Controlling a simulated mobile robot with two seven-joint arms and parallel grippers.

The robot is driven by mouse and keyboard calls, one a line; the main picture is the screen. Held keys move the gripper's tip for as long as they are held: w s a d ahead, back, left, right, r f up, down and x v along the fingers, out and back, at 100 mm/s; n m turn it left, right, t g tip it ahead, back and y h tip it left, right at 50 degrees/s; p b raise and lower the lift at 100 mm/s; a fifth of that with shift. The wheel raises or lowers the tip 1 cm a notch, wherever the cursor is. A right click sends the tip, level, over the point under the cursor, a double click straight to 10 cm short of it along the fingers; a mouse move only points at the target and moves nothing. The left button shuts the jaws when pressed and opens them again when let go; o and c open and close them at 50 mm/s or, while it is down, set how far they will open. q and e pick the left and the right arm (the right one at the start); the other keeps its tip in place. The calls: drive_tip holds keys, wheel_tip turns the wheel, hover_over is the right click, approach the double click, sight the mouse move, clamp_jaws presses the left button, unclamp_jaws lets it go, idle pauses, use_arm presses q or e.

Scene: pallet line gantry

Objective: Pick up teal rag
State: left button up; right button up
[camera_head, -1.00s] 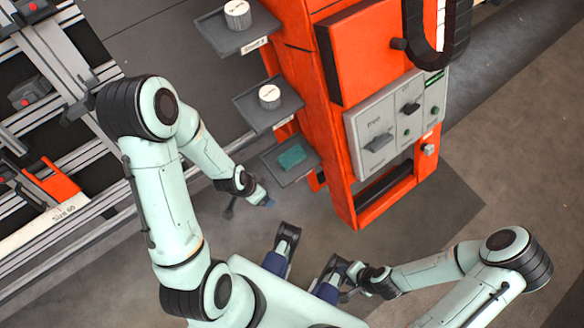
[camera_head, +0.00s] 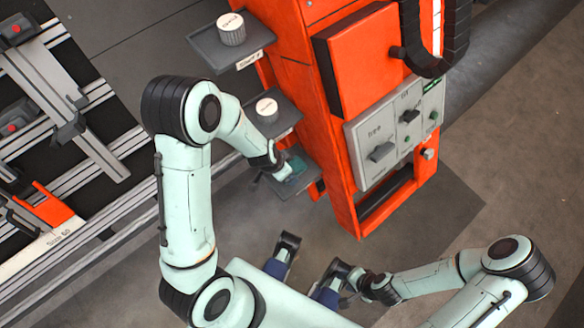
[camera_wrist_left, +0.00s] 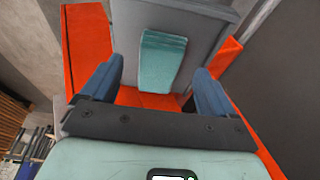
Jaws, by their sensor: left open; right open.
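The teal rag (camera_wrist_left: 162,60) lies on a grey shelf (camera_wrist_left: 195,22), the lowest on the orange column. In the left wrist view it is a folded block, ahead of and between the blue fingers of my left gripper (camera_wrist_left: 156,88). The fingers are open and apart from the rag's sides. In the head view my left gripper (camera_head: 282,176) is over this shelf and partly hides the rag (camera_head: 298,164). My right gripper (camera_head: 347,288) is open and empty, low in the middle of the head view, far from the rag.
Two higher shelves each hold a white-topped cylinder, the upper one (camera_head: 231,30) and the middle one (camera_head: 266,108). The orange column (camera_head: 345,200) with a grey switch panel (camera_head: 376,150) stands right of the shelves. A rail frame (camera_head: 85,140) lies at the left.

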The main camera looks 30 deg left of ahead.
sight(298, 165)
use_arm(q)
drive_tip(key=shift+w+d+r, duration=0.1)
drive_tip(key=shift+w+d, duration=0.15)
drive_tip(key=shift+w, duration=0.2)
drive_tip(key=shift+w+d, duration=0.2)
drive_tip(key=shift+w, duration=0.25)
drive_tip(key=x, duration=0.3)
drive_tip(key=shift+w+b, duration=0.1)
drive_tip(key=shift+b, duration=0.3)
drive_tip(key=c, duration=1.1)
drive_tip(key=shift+c, duration=0.2)
